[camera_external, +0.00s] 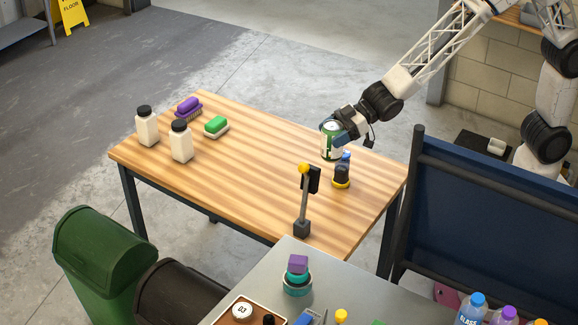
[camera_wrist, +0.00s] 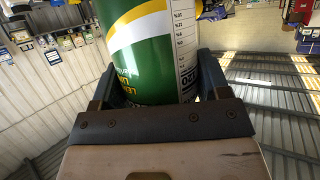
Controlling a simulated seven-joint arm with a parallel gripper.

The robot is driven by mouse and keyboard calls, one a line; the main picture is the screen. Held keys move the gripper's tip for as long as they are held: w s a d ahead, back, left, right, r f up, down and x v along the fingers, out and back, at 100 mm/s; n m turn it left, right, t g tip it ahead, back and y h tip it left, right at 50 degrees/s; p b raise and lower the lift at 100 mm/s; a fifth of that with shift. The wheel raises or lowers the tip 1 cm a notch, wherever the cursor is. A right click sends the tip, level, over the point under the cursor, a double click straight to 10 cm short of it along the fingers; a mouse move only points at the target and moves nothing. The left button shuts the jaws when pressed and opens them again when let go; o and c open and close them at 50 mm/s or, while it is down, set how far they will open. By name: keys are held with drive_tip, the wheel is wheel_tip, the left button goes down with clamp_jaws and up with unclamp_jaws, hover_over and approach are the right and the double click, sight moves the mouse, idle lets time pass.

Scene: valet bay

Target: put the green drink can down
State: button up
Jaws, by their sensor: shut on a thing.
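The green drink can (camera_external: 327,147), with white and yellow bands, is upright at the right part of the wooden table (camera_external: 265,165). My gripper (camera_external: 337,141) is shut around it from the right. In the wrist view the can (camera_wrist: 150,60) fills the space between the two fingers of my gripper (camera_wrist: 158,85). Its lower edge seems close to the tabletop, but I cannot tell whether it touches.
A black and yellow object with a blue top (camera_external: 342,172) stands just in front of the can. A post with a yellow knob (camera_external: 304,200) stands nearer. Two white bottles (camera_external: 147,128), a purple brush (camera_external: 188,108) and a green-and-white block (camera_external: 216,127) are at the left. The table's middle is clear.

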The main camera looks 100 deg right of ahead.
drive_tip(key=shift+w+d+r+n+y, duration=0.1)
drive_tip(key=shift+w+d+n+y, duration=0.1)
drive_tip(key=shift+w, duration=0.2)
drive_tip(key=shift+w+d+r+n+y, duration=0.1)
drive_tip(key=shift+w+d+y, duration=0.1)
drive_tip(key=shift+w, duration=0.15)
drive_tip(key=shift+w+d+f+n+g+y, duration=0.6)
drive_tip(key=shift+w+d+n+g+y, duration=1.2)
drive_tip(key=shift+w+d+n+y, duration=1.45)
wheel_tip(320, 180, down, 11)
drive_tip(key=w, duration=0.1)
drive_tip(key=shift+d+m+h, duration=0.25)
drive_tip(key=shift+m+h, duration=0.1)
drive_tip(key=shift+f, duration=0.1)
wheel_tip(320, 180, down, 6)
drive_tip(key=shift+f, duration=0.15)
drive_tip(key=shift+f, duration=1.75)
drive_tip(key=shift+f, duration=0.15)
